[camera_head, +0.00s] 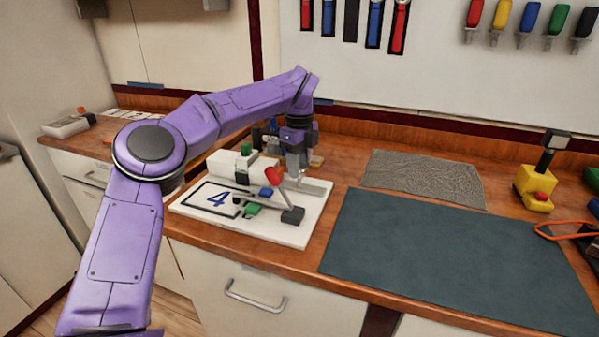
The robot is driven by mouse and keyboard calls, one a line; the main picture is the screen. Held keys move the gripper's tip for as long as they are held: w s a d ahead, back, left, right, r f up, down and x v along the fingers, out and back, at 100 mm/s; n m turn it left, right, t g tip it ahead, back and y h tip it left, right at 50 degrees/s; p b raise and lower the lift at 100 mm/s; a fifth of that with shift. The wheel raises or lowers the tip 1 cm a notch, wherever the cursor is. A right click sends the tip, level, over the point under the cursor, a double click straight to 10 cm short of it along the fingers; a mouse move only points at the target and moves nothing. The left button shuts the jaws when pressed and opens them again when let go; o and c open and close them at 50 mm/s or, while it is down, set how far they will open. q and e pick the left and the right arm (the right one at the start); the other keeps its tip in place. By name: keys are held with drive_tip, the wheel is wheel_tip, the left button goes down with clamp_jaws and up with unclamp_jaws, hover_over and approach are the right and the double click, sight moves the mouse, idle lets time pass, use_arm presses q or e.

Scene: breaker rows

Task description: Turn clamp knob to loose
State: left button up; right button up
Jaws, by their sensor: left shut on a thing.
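A white fixture board (305,218) lies on the wooden counter, with a framed blue "4" (217,199) at its left. A red-tipped lever (273,176) rises from a dark block (292,215) near the board's right front. Green and blue pieces sit beside it, and a white block (225,163) stands behind. My purple left arm reaches over from the left, and my left gripper (297,172) points down behind the red tip. It is shut on a small part at the fixture's back right, likely the clamp knob, mostly hidden by the fingers. My right gripper is out of view.
A dark mat (440,262) and a grey textured cloth (422,178) lie to the right. A yellow device (535,188) stands at the far right beside an orange loop (562,231). Tools hang on the back wall. A grey-white device (66,126) sits at the far left.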

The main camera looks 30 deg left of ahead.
use_arm(q)
drive_tip(key=shift+n+b, duration=0.6)
drive_tip(key=shift+n, duration=0.2)
drive_tip(key=o, duration=1.1)
drive_tip(key=shift+c, duration=0.2)
wheel_tip(320, 180, up, 11)
drive_tip(key=p, duration=0.3)
drive_tip(key=shift+f, duration=0.15)
